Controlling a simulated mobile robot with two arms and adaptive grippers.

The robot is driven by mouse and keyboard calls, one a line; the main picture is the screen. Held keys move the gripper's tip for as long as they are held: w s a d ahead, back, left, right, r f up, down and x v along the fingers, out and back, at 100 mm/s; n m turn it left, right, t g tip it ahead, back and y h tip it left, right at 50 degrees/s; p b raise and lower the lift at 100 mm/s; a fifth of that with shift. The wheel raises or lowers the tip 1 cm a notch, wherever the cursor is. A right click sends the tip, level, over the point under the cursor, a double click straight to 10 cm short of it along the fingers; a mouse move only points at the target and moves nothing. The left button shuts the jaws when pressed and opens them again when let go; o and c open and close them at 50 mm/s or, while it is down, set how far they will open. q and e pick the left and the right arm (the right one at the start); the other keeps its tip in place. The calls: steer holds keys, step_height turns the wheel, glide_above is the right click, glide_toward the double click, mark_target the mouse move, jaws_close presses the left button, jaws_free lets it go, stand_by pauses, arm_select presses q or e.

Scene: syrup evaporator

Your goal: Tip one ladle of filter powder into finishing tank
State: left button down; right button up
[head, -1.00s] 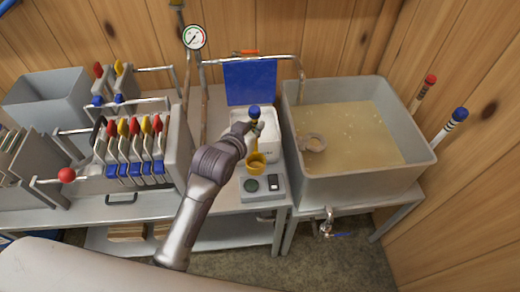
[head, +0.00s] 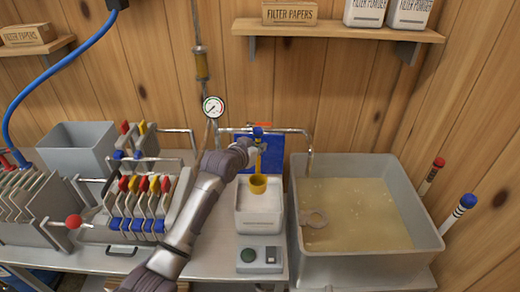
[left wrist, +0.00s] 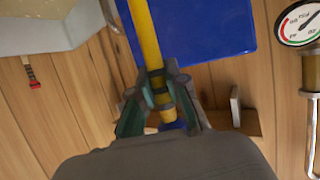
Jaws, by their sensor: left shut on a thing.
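My left gripper (head: 257,147) is shut on the handle of a yellow ladle (head: 258,184) with a blue end. In the left wrist view the fingers (left wrist: 158,98) close around the yellow handle (left wrist: 142,35). The ladle hangs upright, its cup in front of the back part of the white powder bin (head: 258,223) in the head view and seemingly above it. I cannot tell whether the cup holds powder. The finishing tank (head: 372,268), a grey open box of tan liquid, stands just right of the bin. My right gripper is not in view.
A small scale (head: 260,256) sits in front of the bin. A blue panel (head: 272,160) and a pipe (head: 285,131) with a spout over the tank are behind. A filter press (head: 140,210) and a pressure gauge (head: 213,106) are left. A shelf (head: 340,32) holds containers above.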

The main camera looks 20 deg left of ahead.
mark_target(258, 167)
arm_select(q)
steer(key=shift+d+f+b, duration=0.15)
steer(key=shift+f+b, duration=4.55)
steer(key=shift+f, duration=3)
steer(key=shift+s+f, duration=0.1)
steer(key=shift+f, duration=0.15)
step_height(258, 167, up, 8)
steer(key=p, duration=0.7)
steer(key=shift+f, duration=0.1)
step_height(258, 167, up, 9)
steer(key=p, duration=0.8)
steer(key=shift+f, duration=0.15)
